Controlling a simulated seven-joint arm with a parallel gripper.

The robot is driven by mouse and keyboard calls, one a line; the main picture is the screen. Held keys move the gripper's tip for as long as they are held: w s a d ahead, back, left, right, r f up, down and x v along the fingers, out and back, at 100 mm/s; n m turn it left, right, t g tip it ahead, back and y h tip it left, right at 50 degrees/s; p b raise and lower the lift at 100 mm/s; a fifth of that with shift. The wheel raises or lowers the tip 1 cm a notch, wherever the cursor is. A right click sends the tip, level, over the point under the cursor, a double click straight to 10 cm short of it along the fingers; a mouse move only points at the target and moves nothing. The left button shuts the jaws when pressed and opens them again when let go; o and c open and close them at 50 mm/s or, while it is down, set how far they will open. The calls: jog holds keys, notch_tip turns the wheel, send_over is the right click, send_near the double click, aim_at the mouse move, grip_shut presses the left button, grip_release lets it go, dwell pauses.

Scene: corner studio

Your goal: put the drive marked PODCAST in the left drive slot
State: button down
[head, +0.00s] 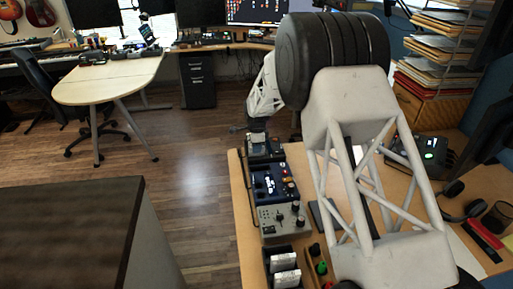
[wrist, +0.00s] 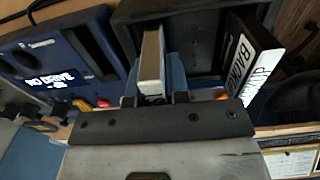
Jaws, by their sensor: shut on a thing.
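In the wrist view my gripper (wrist: 153,99) is shut on a drive (wrist: 152,62), seen edge-on as a pale and brown block. Its label is turned away, so I cannot read its marking. The drive overlaps the left part of a black drive dock (wrist: 197,12); I cannot tell how far it is in a slot. A second drive (wrist: 262,62) with a white label reading like BACKUP stands at the dock's right side. In the head view my gripper (head: 257,127) is small, above the far end of the bench, and the held drive cannot be made out.
A blue device (wrist: 60,62) with a lit display, seemingly NO DRIVE, stands left of the dock; it also shows in the head view (head: 270,184). A grey box with knobs (head: 283,220) and white-labelled blocks (head: 285,262) line the bench's left edge. Headphones (head: 455,205) lie right.

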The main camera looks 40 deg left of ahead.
jog(key=shift+f, duration=0.55)
dwell(0.9)
jog(key=c, duration=1.4)
grip_release()
jog(key=shift+r, duration=5.45)
jog(key=shift+d, duration=0.1)
